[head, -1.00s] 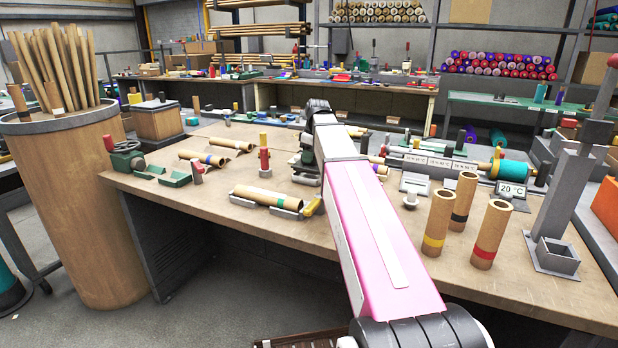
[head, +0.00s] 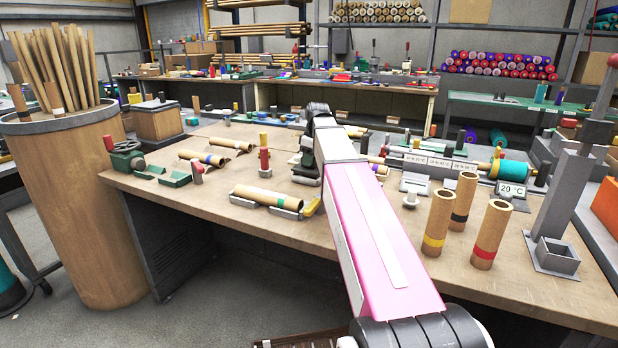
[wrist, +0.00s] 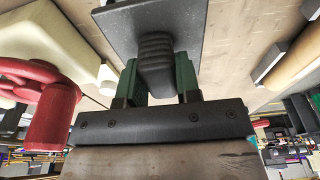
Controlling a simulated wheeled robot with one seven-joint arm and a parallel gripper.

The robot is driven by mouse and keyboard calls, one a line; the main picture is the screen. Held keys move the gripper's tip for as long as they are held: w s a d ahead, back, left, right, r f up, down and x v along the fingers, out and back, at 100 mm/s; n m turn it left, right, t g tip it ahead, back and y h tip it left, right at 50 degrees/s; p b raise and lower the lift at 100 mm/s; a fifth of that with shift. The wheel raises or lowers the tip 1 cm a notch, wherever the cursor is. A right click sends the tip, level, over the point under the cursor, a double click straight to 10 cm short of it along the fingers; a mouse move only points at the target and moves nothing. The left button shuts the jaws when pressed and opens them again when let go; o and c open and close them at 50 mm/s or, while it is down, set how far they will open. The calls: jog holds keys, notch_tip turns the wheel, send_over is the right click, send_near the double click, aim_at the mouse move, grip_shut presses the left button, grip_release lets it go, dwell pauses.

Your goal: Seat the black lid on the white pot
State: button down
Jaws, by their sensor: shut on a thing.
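My gripper (wrist: 158,78), with green fingers in the wrist view, is shut on the ribbed dark grip of the black lid (wrist: 192,28). The lid is a flat, square-edged dark plate beyond the fingertips, and the picture's top edge cuts it off. In the head view my gripper (head: 306,168) is partly hidden behind my pink and white arm, over the middle of the bench. I cannot make out the white pot for sure in either view; my arm or the lid may hide it. Contact between lid and pot cannot be seen.
The wooden bench (head: 225,136) carries a red upright tool (head: 264,160), a cardboard roll on a cradle (head: 266,195) and several standing tubes, one red-banded (head: 490,235). A grey post stand (head: 562,200) is at right. Clear bench lies along the front edge.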

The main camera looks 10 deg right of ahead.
jog(key=shift+f, duration=0.85)
dwell(0.8)
jog(key=c, duration=0.7)
grip_release()
jog(key=shift+c, duration=0.2)
jog(key=shift+r, duration=0.1)
jog(key=r, duration=0.3)
jog(key=d+r, duration=0.1)
jog(key=r, duration=0.3)
jog(key=s+r, duration=0.1)
jog(key=r, duration=0.2)
jog(key=shift+d+r, duration=0.2)
jog(key=shift+d, duration=0.05)
